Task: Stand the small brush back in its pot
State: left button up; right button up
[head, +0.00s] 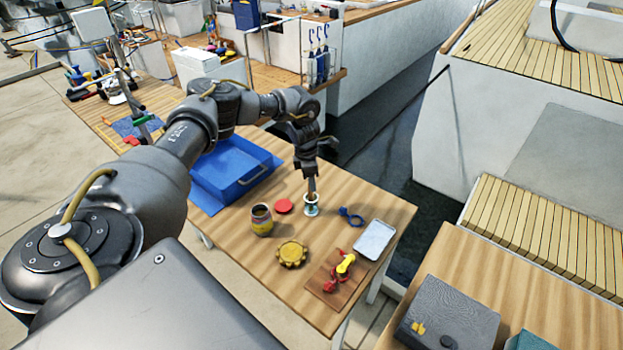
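My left gripper (307,172) points down over the table's far side and appears shut on a thin brown upright thing, apparently the handle of the small brush (311,187). The brush's lower end meets a small white flanged piece (311,209) on the table; I cannot tell whether it is inside, behind or just above it. A round pot (262,221), dark inside with a yellowish band, stands upright to the left, apart from the gripper. No bristles are clearly visible. My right gripper is not in view.
A grey box (446,318) sits at right.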

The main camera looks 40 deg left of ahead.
pick_arm(q)
jog(key=shift+r, duration=0.15)
jog(key=shift+r, duration=0.55)
notch_tip(320, 180, up, 11)
jog(key=s+a+b, duration=0.1)
jog(key=b, duration=0.2)
jog(key=shift+b, duration=0.4)
